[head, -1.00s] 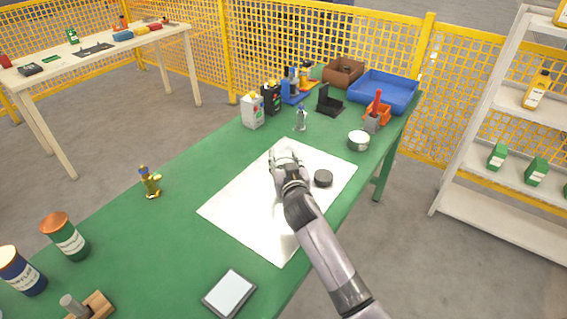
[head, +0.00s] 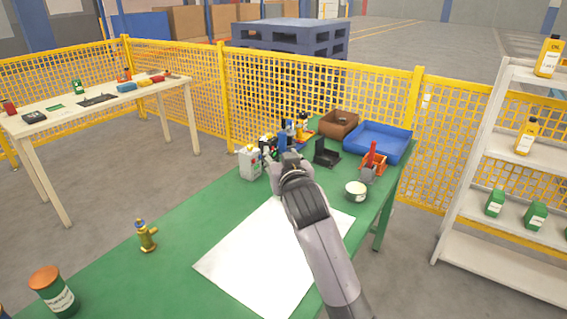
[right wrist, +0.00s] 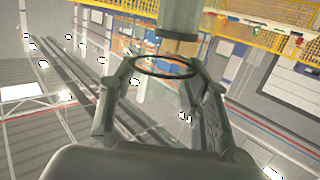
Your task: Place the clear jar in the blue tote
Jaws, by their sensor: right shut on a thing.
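My right gripper (head: 288,160) is raised over the far end of the green table, beyond the white mat. Its fingers and what they hold are mostly hidden by my own wrist in the head view. In the right wrist view, the gripper (right wrist: 165,75) is shut on a see-through thing with a dark round rim, which I take for the clear jar (right wrist: 165,75). Its clear walls are hard to make out. The blue tote (head: 378,138) stands at the table's far right corner, right of and beyond the gripper. My left gripper is not in view.
A brown bin (head: 338,124) stands left of the tote. A black holder (head: 325,155), an orange caddy (head: 373,160) and a white-rimmed tin (head: 356,191) stand in front. The white mat (head: 255,255) looks clear where visible.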

